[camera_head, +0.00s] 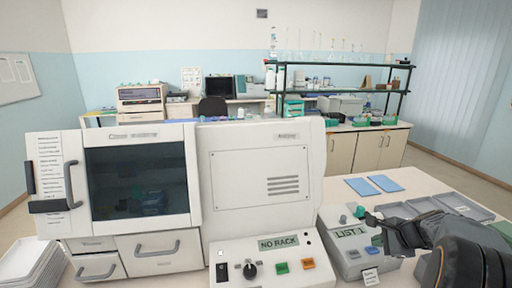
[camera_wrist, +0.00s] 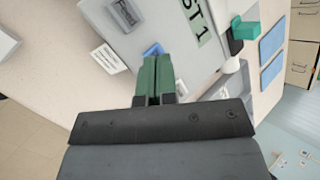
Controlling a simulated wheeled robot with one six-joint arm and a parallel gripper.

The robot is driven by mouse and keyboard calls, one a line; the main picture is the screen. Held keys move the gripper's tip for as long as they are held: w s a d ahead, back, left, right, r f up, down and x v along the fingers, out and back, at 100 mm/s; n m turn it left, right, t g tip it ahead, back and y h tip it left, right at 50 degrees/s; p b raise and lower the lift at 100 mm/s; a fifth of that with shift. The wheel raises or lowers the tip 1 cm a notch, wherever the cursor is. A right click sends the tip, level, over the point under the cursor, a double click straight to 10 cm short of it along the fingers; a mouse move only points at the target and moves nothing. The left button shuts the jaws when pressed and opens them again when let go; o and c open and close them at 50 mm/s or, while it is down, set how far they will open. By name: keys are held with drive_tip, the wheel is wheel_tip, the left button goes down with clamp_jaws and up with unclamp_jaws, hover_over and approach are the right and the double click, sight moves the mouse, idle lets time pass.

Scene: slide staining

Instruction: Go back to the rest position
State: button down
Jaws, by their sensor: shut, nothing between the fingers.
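My gripper shows at the lower right of the head view, its dark end (camera_head: 374,220) over the grey control box (camera_head: 347,268) labelled LIST 1. In the wrist view its two green fingers (camera_wrist: 155,80) are pressed together with nothing between them. The fingertips point toward the box, near its blue button (camera_wrist: 153,49). Whether they touch the box I cannot tell.
The large white staining machine (camera_head: 262,175) with a dark window stands left of the box, its panel reading NO RACK. Blue sheets (camera_head: 384,183) and grey trays (camera_head: 465,206) lie behind and right of the box. Stacked white trays (camera_head: 30,265) stand at far left.

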drive_tip(key=s+a+r+n+g+h, duration=0.1)
drive_tip(key=s+a+n, duration=0.6)
drive_tip(key=a+n, duration=0.2)
drive_tip(key=s+a+r+n+g+h, duration=0.1)
drive_tip(key=s+a+r+n+h, duration=0.1)
drive_tip(key=s+a+n, duration=0.6)
drive_tip(key=a+n, duration=0.2)
drive_tip(key=a, duration=0.2)
drive_tip(key=shift+s+a+n+g, duration=0.3)
drive_tip(key=shift+a+g, duration=0.1)
